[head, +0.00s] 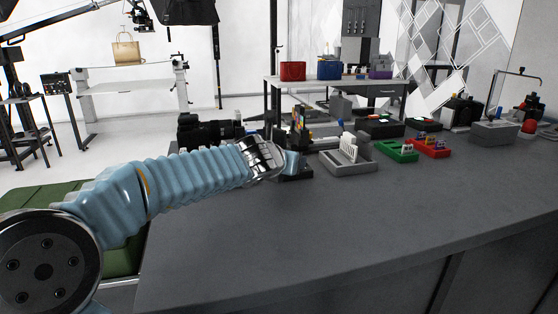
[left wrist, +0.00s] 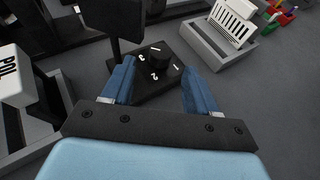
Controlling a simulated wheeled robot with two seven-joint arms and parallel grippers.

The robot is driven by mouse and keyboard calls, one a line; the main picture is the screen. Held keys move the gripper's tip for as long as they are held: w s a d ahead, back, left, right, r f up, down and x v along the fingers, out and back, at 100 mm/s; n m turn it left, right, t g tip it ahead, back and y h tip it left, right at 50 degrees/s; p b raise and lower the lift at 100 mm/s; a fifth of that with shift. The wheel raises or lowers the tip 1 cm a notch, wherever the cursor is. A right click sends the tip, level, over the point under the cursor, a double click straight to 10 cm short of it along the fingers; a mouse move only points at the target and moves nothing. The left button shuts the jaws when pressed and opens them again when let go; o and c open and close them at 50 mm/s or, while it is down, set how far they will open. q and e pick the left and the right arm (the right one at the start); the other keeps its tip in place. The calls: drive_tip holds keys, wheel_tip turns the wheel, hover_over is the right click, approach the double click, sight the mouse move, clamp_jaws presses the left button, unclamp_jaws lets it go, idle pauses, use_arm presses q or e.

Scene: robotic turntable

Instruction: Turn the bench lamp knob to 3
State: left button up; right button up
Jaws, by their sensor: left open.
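The bench lamp knob (left wrist: 156,53) is a black dial on a dark base, seen in the left wrist view. In the head view my left gripper (head: 291,163) is over a small dark base (head: 298,176), and my wrist hides the knob. The knob's pointer setting is not clear. My right gripper is not seen.
A grey tray with a white slotted rack (head: 348,161) stands to the right of the base. Green (head: 397,151) and red (head: 430,148) trays lie beyond it. Black equipment (head: 205,127) stands at the left. The near bench top (head: 330,235) is clear.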

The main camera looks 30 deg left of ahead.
use_arm(q)
drive_tip(key=v, duration=0.9)
drive_tip(key=shift+s, duration=0.25)
drive_tip(key=shift+d+r, duration=0.1)
drive_tip(key=shift+d, duration=0.05)
